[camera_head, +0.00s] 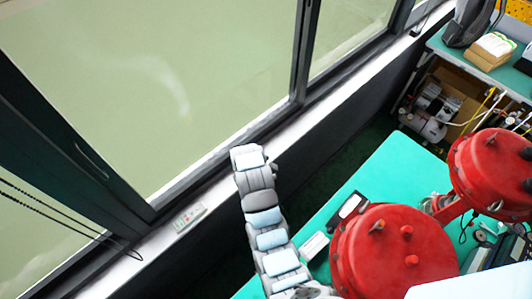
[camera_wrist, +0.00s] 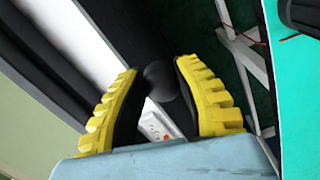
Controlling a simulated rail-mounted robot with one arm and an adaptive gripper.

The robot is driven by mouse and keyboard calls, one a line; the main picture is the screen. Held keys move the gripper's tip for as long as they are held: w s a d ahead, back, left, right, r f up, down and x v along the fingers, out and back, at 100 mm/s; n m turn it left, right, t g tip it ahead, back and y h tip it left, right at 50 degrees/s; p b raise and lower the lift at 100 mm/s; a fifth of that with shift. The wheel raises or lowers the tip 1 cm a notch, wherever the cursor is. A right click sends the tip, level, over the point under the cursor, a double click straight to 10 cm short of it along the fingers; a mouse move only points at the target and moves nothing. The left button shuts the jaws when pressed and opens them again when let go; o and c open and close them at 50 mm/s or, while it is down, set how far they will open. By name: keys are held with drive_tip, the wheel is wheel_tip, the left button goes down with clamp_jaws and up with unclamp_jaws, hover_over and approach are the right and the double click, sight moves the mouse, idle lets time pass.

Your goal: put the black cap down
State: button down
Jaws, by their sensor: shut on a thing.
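My gripper (camera_wrist: 157,68) shows in the wrist view as two yellow ribbed fingers with dark inner pads. It is shut on a dark, rounded thing, which I take to be the black cap (camera_wrist: 162,81), held between the fingertips. The cap is dim against the dark wall behind it, so its full outline is hard to tell. In the head view my arm reaches up toward the window sill; the fingers and the cap cannot be made out there.
The pale window sill (camera_head: 150,250) carries a white remote-like strip (camera_head: 188,218), also seen between the fingers in the wrist view (camera_wrist: 155,124). Right of the arm stands a green table (camera_head: 375,180) with two red valve actuators (camera_head: 392,255) (camera_head: 490,172). Dark floor lies between wall and table.

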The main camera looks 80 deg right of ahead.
drive_tip(key=shift+s+d+f, duration=0.15)
drive_tip(key=shift+s+d, duration=0.05)
drive_tip(key=shift+d, duration=0.1)
drive_tip(key=shift+w+d+f+b, duration=0.2)
drive_tip(key=shift+d+f+b, duration=0.05)
drive_tip(key=shift+b, duration=0.45)
drive_tip(key=w+d+f+b, duration=0.1)
drive_tip(key=w+d+f, duration=0.1)
drive_tip(key=w+d+f+b, duration=0.1)
drive_tip(key=w+d+b, duration=0.1)
drive_tip(key=w, duration=0.1)
drive_tip(key=w+d+f+b, duration=0.2)
drive_tip(key=w, duration=0.1)
drive_tip(key=shift+d+f, duration=0.15)
drive_tip(key=shift+f, duration=0.15)
drive_tip(key=shift+w+d+f, duration=0.3)
drive_tip(key=shift+w+f, duration=0.05)
drive_tip(key=shift+w+d+f, duration=0.1)
drive_tip(key=shift+w+f, duration=0.05)
drive_tip(key=shift+f, duration=0.3)
drive_tip(key=shift+w+d+f+b, duration=0.45)
drive_tip(key=shift+w+f+b, duration=0.1)
drive_tip(key=shift+f, duration=0.15)
drive_tip(key=shift+w+d+f, duration=0.15)
drive_tip(key=shift+f, duration=0.05)
